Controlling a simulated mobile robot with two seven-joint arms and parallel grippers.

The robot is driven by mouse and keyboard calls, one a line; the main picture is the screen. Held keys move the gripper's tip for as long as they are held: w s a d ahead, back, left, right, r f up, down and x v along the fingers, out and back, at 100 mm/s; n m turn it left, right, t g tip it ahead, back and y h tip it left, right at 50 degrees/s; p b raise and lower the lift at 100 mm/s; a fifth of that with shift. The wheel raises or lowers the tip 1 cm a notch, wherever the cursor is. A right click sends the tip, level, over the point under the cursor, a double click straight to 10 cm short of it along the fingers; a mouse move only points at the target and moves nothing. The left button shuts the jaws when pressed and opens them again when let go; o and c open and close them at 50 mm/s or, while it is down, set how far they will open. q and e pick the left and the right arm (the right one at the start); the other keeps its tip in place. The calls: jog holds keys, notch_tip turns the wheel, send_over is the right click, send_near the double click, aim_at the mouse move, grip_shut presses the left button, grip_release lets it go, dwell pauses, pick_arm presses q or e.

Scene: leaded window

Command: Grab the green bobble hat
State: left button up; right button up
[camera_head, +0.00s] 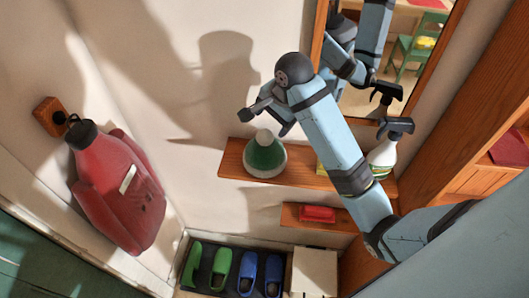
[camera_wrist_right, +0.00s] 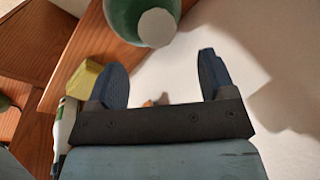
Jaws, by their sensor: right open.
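The green bobble hat (camera_head: 265,156), with a white brim and white bobble, sits on a wooden wall shelf (camera_head: 231,161) in the head view. In the right wrist view the hat (camera_wrist_right: 122,17) is at the top, partly cut off by the frame edge, with its pale bobble towards the camera. My right gripper (camera_head: 262,117) is above the hat in the head view, apart from it. In the right wrist view my right gripper (camera_wrist_right: 163,80) is open with nothing between its fingers. My left gripper is not in view.
A white spray bottle (camera_head: 382,158) and a yellow item (camera_head: 322,169) stand on the same shelf, behind my right arm. A mirror (camera_head: 362,103) hangs above. A red item (camera_head: 317,214) lies on a lower shelf. A red coat (camera_head: 118,190) hangs left; green slippers (camera_head: 221,268) stand below.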

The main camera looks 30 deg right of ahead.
aim_at(268, 131)
jog(key=shift+p+x, duration=0.45)
jog(key=shift+x, duration=3.1)
jog(key=shift+s, duration=0.15)
jog(key=c, duration=1.3)
jog(key=shift+o, duration=0.2)
jog(key=shift+r, duration=0.15)
